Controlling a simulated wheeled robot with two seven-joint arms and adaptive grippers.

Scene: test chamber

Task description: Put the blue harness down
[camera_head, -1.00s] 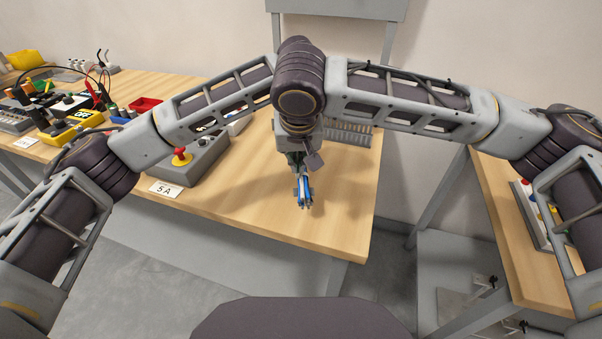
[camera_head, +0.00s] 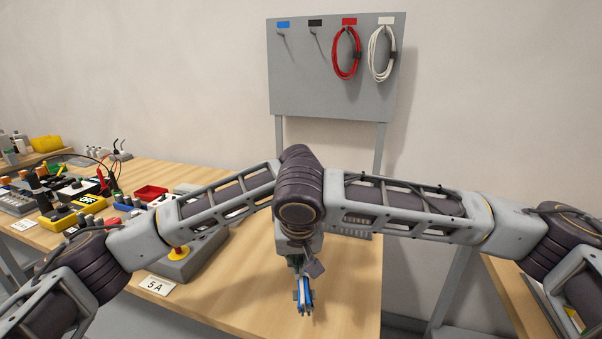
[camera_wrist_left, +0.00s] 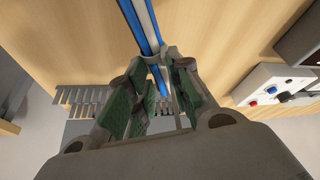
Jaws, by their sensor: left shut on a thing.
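The blue harness (camera_head: 305,297) is a bundle of blue and white strands hanging over the wooden bench. In the left wrist view the harness (camera_wrist_left: 143,22) runs up from between my left fingertips (camera_wrist_left: 158,65), which are shut on it. In the head view my two arms meet at the middle and their hands overlap. The height of the harness above the bench is unclear.
A grey box (camera_head: 193,262) stands left. Bare bench top (camera_head: 240,295) lies around the harness.

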